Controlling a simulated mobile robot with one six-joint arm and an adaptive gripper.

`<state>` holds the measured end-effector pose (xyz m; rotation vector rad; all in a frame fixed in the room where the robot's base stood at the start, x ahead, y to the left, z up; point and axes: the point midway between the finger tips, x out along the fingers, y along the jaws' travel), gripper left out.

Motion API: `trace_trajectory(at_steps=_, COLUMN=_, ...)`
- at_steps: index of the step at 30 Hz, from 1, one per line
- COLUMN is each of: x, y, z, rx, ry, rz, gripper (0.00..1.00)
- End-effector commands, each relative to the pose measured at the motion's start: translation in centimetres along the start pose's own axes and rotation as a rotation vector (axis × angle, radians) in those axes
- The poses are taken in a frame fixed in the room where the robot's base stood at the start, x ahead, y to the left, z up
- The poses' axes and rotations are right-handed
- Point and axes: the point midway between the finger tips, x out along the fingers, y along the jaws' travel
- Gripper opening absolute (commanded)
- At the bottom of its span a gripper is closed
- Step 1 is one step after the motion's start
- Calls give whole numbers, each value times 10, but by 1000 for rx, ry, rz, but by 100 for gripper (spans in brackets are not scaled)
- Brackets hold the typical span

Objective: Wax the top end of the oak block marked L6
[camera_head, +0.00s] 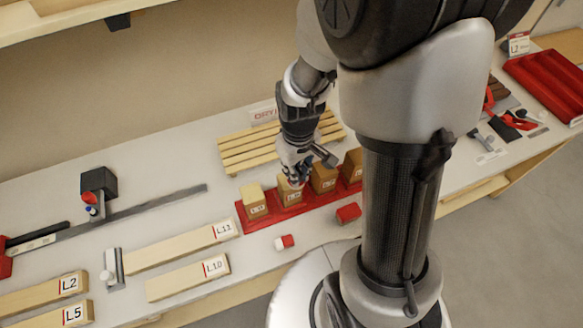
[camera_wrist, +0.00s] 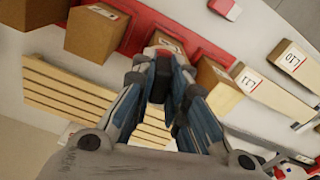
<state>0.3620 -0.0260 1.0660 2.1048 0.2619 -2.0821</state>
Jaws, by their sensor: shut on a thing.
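Several oak blocks stand in a row in a red tray (camera_head: 300,207). The leftmost block (camera_head: 256,210) has a paler top. My gripper (camera_head: 293,175) points down at the second block from the left (camera_head: 290,194) and hides part of it. Two more blocks, the third (camera_head: 323,180) and the fourth (camera_head: 353,166), stand to its right. In the wrist view my fingers (camera_wrist: 165,70) are close together, with the second block (camera_wrist: 165,40) just beyond the tips. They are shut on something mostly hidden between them. The block labels are too small to read surely, so I cannot pick out L6.
A slatted wooden rack (camera_head: 245,150) lies behind the tray. A red-and-white piece (camera_head: 284,242) and a red piece (camera_head: 348,212) lie in front. Boards L11 (camera_head: 180,247) and L10 (camera_head: 185,279) lie left. Tools (camera_head: 515,120) lie at the far right.

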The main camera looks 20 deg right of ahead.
Motion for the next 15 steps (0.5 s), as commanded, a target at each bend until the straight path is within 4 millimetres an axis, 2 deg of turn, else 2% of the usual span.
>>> trace_trajectory(at_steps=9, x=2, y=-22, z=-6, rx=-4, ry=2, rz=1, gripper=0)
trace_trajectory(at_steps=15, x=2, y=-22, z=-8, rx=0, ry=1, rz=0, gripper=0)
